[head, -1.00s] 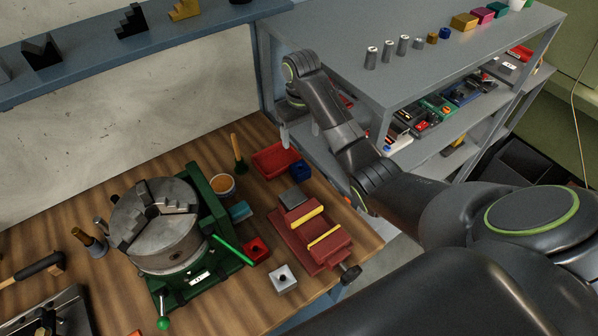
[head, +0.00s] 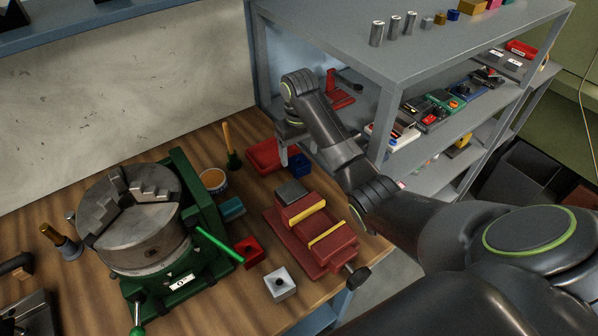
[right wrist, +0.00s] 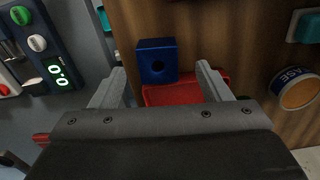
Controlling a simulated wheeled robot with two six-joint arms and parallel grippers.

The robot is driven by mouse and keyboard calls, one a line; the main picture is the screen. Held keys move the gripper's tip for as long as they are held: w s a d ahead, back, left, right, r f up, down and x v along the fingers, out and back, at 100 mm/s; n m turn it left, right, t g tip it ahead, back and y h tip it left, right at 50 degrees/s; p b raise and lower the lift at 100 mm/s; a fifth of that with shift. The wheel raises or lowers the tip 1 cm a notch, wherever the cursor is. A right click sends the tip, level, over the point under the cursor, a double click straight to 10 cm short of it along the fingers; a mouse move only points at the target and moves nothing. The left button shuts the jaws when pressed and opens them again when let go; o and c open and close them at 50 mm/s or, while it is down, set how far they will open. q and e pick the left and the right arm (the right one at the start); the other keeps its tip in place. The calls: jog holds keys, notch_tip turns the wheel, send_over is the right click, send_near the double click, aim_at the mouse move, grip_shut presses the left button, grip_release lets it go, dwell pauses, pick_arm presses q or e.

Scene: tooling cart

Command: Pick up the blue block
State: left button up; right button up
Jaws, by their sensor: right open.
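The blue block (head: 300,165) stands on the wooden bench by the red tray, partly hidden by my right gripper in the head view. In the right wrist view the blue block (right wrist: 157,58) has a dark round hole in its face and lies just beyond the fingertips, between their lines. My right gripper (right wrist: 163,78) is open and empty, its two grey fingers apart. In the head view the right gripper (head: 293,152) hangs just above and beside the block. My left gripper is not in view.
The red tray (head: 261,152) lies beside the block. A red vise (head: 310,232) with yellow strips is in front of it, and a green-based chuck (head: 135,222) stands at left. A grey shelf unit (head: 372,70) rises behind my right arm. A cup (head: 214,181) stands nearby.

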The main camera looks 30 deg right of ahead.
aim_at(300, 165)
notch_tip(300, 165, down, 5)
jog(key=shift+d+f, duration=0.1)
jog(key=shift+d, duration=0.05)
jog(key=c, duration=1.2)
